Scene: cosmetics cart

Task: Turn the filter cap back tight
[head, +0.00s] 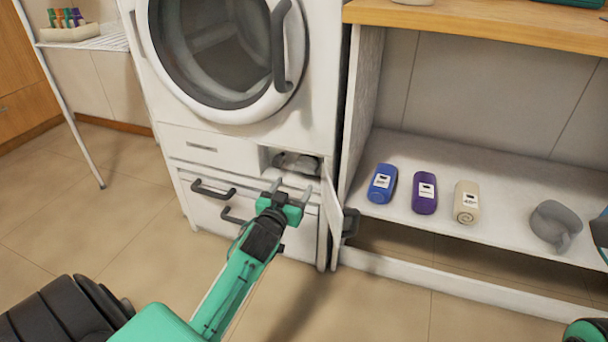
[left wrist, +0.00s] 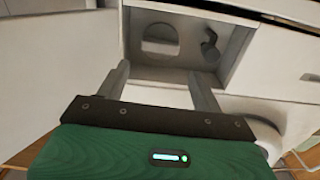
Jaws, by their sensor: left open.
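The filter cap (left wrist: 160,40) is a pale grey round cap with a raised grip bar across it, set in the back of the open filter compartment below the washer's round door. The compartment (head: 268,161) shows only partly in the head view, where the cap looks like a dark grey shape. My left gripper (head: 290,189) is open and empty in front of the compartment. In the left wrist view its two fingers (left wrist: 157,74) point toward the opening, below the cap and apart from it.
A small grey hooked part (left wrist: 210,46) sits right of the cap. The compartment's hinged flap (head: 333,205) stands open on the right. Dark drawer handles (head: 212,190) stick out below.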

